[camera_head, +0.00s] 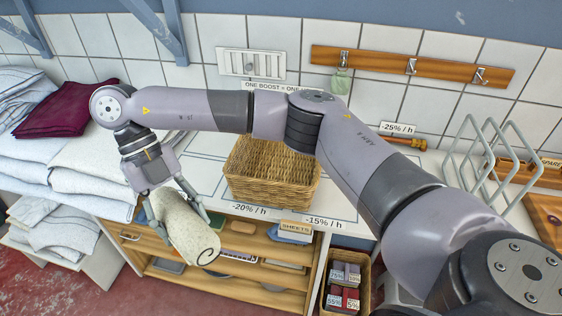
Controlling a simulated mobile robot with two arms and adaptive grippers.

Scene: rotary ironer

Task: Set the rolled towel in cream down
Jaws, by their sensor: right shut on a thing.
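The cream rolled towel (182,228) hangs in the air in front of the counter's front edge, with its spiral end facing down and to the right. My right gripper (176,198) is shut on it, one finger showing on each side of the roll. My right arm comes in from the right and reaches across the picture above the counter. The towel and the gripper are to the left of the wicker basket. My left gripper does not show.
An empty-looking wicker basket (271,175) stands on the white counter. Folded towels and a maroon cloth (66,107) are stacked at the left. A wire rack (490,160) stands at the right. Below are wooden shelves (262,244) and a basket of small boxes (345,281).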

